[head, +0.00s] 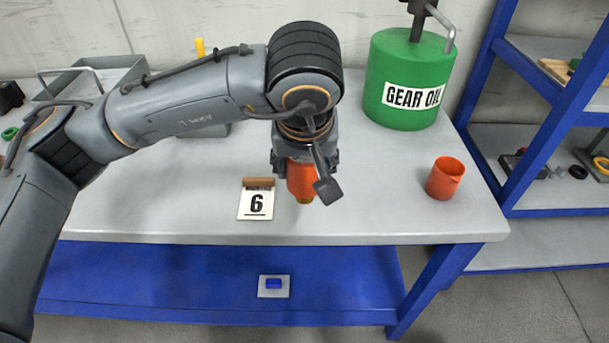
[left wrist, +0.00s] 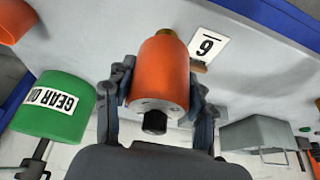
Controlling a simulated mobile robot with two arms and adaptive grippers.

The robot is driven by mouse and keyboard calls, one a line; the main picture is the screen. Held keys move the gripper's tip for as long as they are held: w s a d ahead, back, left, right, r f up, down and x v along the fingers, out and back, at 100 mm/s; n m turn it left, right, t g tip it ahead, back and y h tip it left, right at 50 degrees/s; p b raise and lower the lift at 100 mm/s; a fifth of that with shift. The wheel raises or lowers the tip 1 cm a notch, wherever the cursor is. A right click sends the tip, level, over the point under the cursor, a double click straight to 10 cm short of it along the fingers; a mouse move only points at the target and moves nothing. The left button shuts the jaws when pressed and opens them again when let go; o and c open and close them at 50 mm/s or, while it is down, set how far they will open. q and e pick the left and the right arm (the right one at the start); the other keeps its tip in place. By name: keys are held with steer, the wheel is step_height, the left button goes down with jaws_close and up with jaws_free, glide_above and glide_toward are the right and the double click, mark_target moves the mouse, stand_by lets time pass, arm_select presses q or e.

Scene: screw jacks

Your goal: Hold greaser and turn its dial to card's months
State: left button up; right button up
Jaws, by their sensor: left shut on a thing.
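The orange greaser (head: 300,184) is a cylinder with a brass tip at its lower end. It stands upright at the table front, between the fingers of my left gripper (head: 304,165), which is shut on it. In the left wrist view the greaser (left wrist: 160,75) has a dark knob at its near end and small marks on that face, too small to read. The card also shows in the left wrist view (left wrist: 207,46). My right gripper is not in view.
A green gear oil can (head: 405,70) stands at the back right of the grey table (head: 380,205). An orange cup (head: 445,178) is at the right. A metal tray (head: 95,75) sits at the back left. A blue shelf rack (head: 545,150) stands beyond the right edge.

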arm_select(q)
steer(key=shift+w+f+b, duration=0.55)
steer(key=shift+w+f, duration=0.2)
steer(key=shift+w, duration=0.05)
steer(key=shift+w+f+b, duration=0.55)
steer(key=shift+w, duration=0.05)
steer(key=w+f+b, duration=0.1)
steer(key=w+f, duration=0.1)
steer(key=w+f+b, duration=0.2)
steer(key=w, duration=0.1)
steer(key=shift+w+f, duration=0.3)
steer(key=shift+w, duration=0.05)
steer(key=shift+w+f+b, duration=0.25)
steer(key=shift+w+b, duration=0.1)
steer(key=shift+w, duration=0.05)
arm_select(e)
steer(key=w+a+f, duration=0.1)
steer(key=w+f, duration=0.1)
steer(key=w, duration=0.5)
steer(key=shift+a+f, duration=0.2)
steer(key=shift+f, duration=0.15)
arm_select(q)
steer(key=shift+f, duration=0.15)
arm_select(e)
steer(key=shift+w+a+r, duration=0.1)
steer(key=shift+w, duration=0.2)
